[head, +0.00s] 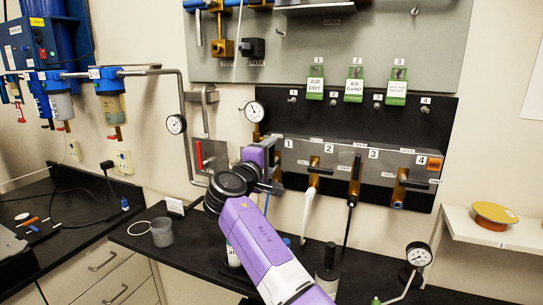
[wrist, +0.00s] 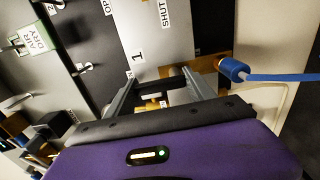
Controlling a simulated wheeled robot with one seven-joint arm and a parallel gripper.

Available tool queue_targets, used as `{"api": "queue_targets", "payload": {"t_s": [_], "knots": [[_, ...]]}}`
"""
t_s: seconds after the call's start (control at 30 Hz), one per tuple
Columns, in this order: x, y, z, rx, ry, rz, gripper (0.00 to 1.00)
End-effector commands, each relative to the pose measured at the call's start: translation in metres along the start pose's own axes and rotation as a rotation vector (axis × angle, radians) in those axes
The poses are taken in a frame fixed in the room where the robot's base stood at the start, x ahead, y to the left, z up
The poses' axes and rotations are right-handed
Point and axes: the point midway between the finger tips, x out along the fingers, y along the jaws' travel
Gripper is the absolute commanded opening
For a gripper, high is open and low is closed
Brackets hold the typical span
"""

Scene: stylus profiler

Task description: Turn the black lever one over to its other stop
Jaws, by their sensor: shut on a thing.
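The black lever one (wrist: 152,88) sits between the two fingers of my gripper (wrist: 160,82) in the wrist view, below the "1" label. The gripper is shut on it. OPEN and SHUT labels show on the grey panel above it. In the head view my gripper (head: 276,178) is at the left end of the valve panel (head: 340,158), by number 1. My purple wrist and arm hide most of valve one there, so I cannot tell the lever's exact angle.
Lever two (head: 319,170) and lever four (head: 416,185) lie crosswise; lever three (head: 356,168) stands upright. A blue hose fitting (wrist: 232,69) is close to my right finger. A pressure gauge (head: 254,111) is above left.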

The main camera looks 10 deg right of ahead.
Motion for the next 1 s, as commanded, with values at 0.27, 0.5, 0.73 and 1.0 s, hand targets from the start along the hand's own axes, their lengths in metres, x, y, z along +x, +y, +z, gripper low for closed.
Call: {"api": "queue_targets", "payload": {"t_s": [0.27, 0.5, 0.73, 1.0], "knots": [[-0.001, -0.002, -0.001, -0.005, 0.001, -0.001, 0.71], [0.000, -0.001, -0.001, -0.002, 0.001, 0.000, 0.85], [-0.004, -0.001, -0.001, -0.001, 0.002, 0.001, 0.85], [-0.037, -0.004, -0.002, 0.001, 0.004, 0.001, 0.85]]}}
